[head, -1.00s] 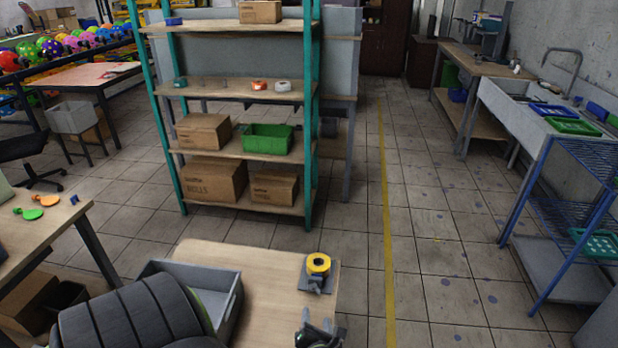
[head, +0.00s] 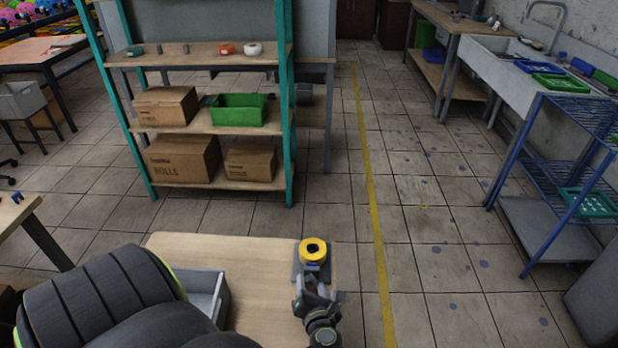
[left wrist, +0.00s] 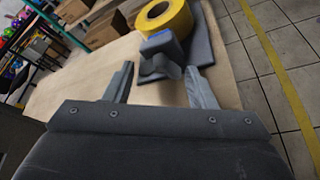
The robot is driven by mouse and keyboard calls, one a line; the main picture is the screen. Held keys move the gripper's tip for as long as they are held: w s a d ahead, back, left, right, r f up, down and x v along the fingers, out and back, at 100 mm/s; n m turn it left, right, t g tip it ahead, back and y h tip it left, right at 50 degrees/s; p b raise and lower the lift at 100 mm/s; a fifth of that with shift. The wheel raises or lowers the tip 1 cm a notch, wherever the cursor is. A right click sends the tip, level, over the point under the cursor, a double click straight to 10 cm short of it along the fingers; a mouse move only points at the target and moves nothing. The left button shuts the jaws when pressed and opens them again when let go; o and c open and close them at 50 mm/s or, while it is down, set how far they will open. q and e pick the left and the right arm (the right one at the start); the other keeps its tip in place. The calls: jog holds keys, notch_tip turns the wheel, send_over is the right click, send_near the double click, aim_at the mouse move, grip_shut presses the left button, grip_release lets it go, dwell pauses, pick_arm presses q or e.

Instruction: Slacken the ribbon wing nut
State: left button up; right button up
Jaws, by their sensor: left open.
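In the left wrist view the yellow roll (left wrist: 165,17) is at the top, with a blue-topped grey part (left wrist: 160,45) on the near side of the holder. I cannot tell whether this part is the wing nut. My left gripper (head: 312,284) is just on the near side of the holder. In the left wrist view its open fingers (left wrist: 158,85) stand apart, with the blue-topped part ahead, between and beyond the fingertips. My right gripper is out of view.
The wooden table (head: 255,300) is clear left of the holder, with a grey bin (head: 212,290) at its left. A green-framed shelf (head: 212,185) with boxes stands behind. Open tiled floor lies to the right, before a blue rack (head: 560,180).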

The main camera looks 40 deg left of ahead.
pick_arm(q)
jog(key=c, duration=0.7)
jog(key=shift+s+r+n+h+p, duration=0.2)
jog(key=shift+n+h+p, duration=0.35)
jog(key=shift+p, duration=0.55)
jog(key=shift+n+t+h+p, duration=0.25)
jog(key=shift+n+t+p, duration=0.15)
jog(key=shift+n, duration=0.35)
jog(key=shift+f+n+t+h, duration=0.1)
jog(key=shift+n+t+h, duration=0.25)
jog(key=shift+n, duration=0.25)
jog(key=o, duration=0.7)
jog(key=shift+w+a, duration=0.1)
